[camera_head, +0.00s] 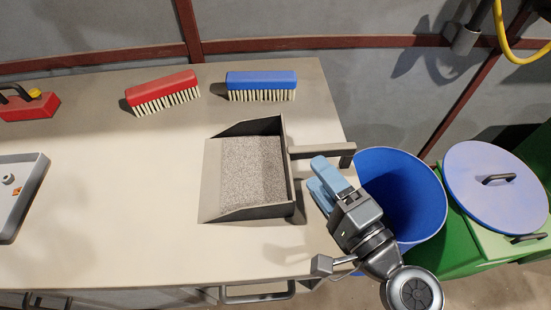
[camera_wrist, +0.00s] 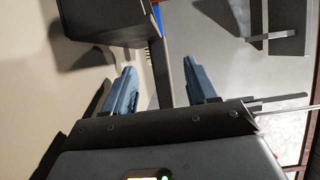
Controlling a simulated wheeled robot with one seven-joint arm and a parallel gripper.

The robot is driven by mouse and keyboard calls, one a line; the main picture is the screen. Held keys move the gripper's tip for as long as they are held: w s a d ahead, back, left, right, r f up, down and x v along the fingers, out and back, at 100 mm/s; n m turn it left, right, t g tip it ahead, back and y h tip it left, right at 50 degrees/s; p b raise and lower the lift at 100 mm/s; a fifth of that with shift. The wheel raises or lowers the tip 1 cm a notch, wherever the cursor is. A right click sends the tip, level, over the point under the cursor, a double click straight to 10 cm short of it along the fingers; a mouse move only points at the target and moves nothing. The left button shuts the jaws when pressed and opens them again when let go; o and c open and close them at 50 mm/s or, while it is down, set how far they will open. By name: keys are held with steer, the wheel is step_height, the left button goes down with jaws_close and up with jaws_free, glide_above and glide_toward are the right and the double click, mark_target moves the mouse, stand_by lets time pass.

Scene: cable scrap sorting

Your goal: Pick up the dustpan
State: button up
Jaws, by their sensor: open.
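The dark grey dustpan (camera_head: 292,208) lies on the right part of the workbench, with a heap of grey granules in it. Its handle (camera_head: 318,153) points right, toward the bench edge, and ends in a downward bend. My gripper (camera_head: 321,178) is open, with its pale blue fingers just below the handle in the head view. In the wrist view the fingers of my gripper (camera_wrist: 163,85) stand apart, and a dark bar that looks like the handle (camera_wrist: 161,65) runs between them. I see no clear contact with either finger.
A red brush (camera_head: 162,88) and a blue brush (camera_head: 261,82) lie behind the dustpan. A grey tray (camera_head: 35,180) sits at the left. An open blue bin (camera_head: 400,190) stands beside the bench at the right, near a lidded bin (camera_head: 490,180).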

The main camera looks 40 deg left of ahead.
mark_target(302, 156)
steer(key=x, duration=0.5)
steer(key=shift+f+p, duration=0.1)
steer(key=shift+p, duration=0.3)
steer(key=shift+d, duration=0.1)
jaws_close()
